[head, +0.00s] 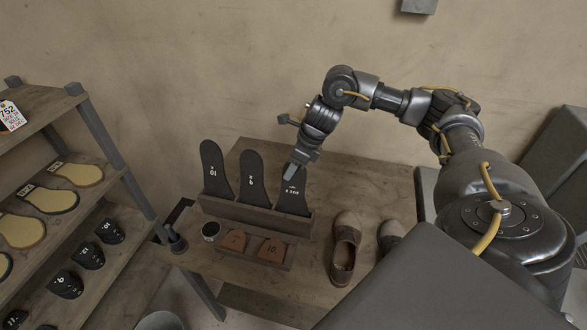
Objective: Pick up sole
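Three dark soles stand upright in a wooden rack (240,212) on the table: a left one (214,172), a middle one (252,180) and a right one (291,194), each with white markings. My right gripper (291,169) reaches down from above to the top end of the right sole. Its fingers overlap that top end in the head view, and I cannot tell whether they are closed on it. The right sole still stands in the rack. My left gripper is not in view.
A pair of shoes (344,247) stands to the right. A shelf (70,110) with more soles is at the left.

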